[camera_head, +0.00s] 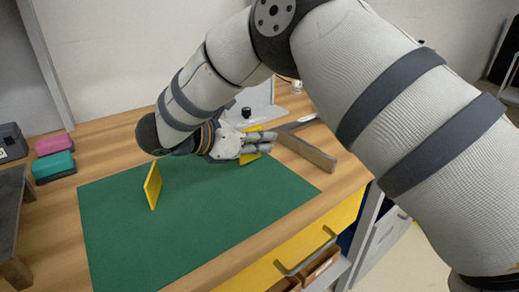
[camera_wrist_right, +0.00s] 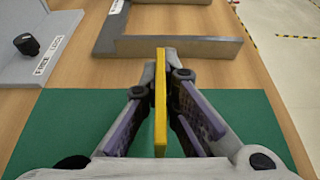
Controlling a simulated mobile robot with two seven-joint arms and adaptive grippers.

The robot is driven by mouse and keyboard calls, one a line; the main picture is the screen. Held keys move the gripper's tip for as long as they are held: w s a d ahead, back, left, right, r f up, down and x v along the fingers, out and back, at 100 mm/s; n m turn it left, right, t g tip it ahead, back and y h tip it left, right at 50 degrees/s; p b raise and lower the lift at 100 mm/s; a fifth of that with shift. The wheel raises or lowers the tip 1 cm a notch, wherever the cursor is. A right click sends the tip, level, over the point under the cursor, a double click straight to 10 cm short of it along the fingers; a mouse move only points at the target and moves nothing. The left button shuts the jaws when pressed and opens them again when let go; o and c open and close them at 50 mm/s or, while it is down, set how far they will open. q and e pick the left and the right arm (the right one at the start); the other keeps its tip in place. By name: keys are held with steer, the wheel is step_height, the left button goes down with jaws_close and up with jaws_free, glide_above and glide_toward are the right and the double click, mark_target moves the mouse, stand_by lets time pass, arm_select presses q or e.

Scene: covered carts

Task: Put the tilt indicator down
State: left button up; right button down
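A flat yellow plate (camera_head: 249,157), which I take to be the tilt indicator, is at my right gripper (camera_head: 258,143) over the far right part of the green mat. In the right wrist view this plate (camera_wrist_right: 160,95) stands edge-on between the two fingers of the gripper (camera_wrist_right: 162,80), whose tips close in on both its faces. In the head view the fingers hide part of it, and I cannot tell whether its lower edge touches the mat. A second yellow plate (camera_head: 153,186) stands slightly tilted on the mat, left of the gripper. My left gripper is out of view.
The green mat (camera_head: 200,225) is clear at the front. A metal square (camera_head: 308,152) lies beyond the gripper, beside a grey bracket with a black knob (camera_wrist_right: 27,44). Pink (camera_head: 54,144) and teal (camera_head: 54,166) blocks sit at left. A yellow drawer (camera_head: 300,250) is below the table edge.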

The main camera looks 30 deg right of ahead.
steer(key=shift+f, duration=0.95)
steer(key=shift+f, duration=0.15)
steer(key=c, duration=1.8)
jaws_free()
steer(key=v, duration=1.2)
steer(key=shift+r, duration=0.2)
